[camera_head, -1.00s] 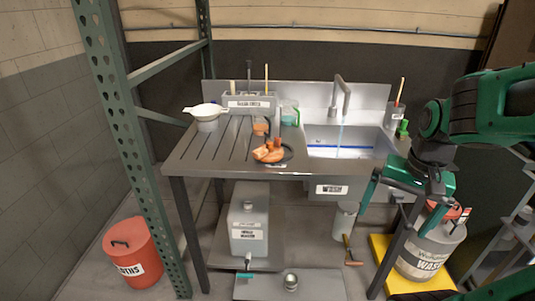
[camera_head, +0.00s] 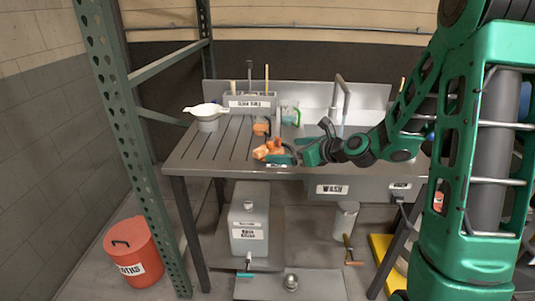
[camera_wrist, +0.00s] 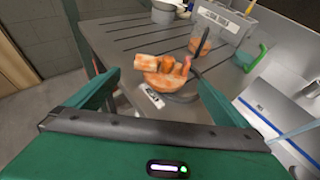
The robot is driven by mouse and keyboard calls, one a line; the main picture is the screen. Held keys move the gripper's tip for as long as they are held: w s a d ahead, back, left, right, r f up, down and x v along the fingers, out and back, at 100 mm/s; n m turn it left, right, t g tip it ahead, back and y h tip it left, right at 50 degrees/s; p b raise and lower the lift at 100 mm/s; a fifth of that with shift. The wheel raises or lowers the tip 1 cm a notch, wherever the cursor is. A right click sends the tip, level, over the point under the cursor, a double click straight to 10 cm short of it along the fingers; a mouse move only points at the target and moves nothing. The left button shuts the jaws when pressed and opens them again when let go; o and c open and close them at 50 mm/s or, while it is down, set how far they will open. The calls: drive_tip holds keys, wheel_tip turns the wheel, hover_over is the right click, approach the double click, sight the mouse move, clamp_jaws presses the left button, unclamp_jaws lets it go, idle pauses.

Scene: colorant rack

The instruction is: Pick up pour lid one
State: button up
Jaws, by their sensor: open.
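An orange, stained pour lid (camera_head: 269,150) lies near the front edge of the steel drainboard, left of the sink. In the wrist view the lid (camera_wrist: 163,82) has several raised orange spouts or knobs, a dark curved handle or hose beside it and a small white label in front. My gripper (camera_head: 287,157) is at its right side in the head view. In the wrist view my gripper (camera_wrist: 157,95) has its two green fingers spread wide, with the lid ahead between them and nothing held. Whether a finger touches the lid cannot be told.
A grey labelled bin (camera_head: 249,103) with brushes stands at the back of the drainboard (camera_head: 205,150). A white strainer on a pot (camera_head: 207,113) is at left. An orange cup (camera_head: 261,128) and a green-handled jug (camera_wrist: 249,57) stand behind the lid. The faucet (camera_head: 340,95) rises behind.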

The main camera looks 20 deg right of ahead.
sight(269, 149)
drive_tip(key=shift+w+a+f, duration=0.15)
drive_tip(key=shift+w+a, duration=0.15)
drive_tip(key=shift+w, duration=0.3)
drive_tip(key=x, duration=0.4)
drive_tip(key=shift+w, duration=0.15)
drive_tip(key=shift+f+x, duration=0.2)
drive_tip(key=shift+x, duration=2.5)
drive_tip(key=shift+c, duration=0.3)
drive_tip(key=c, duration=0.7)
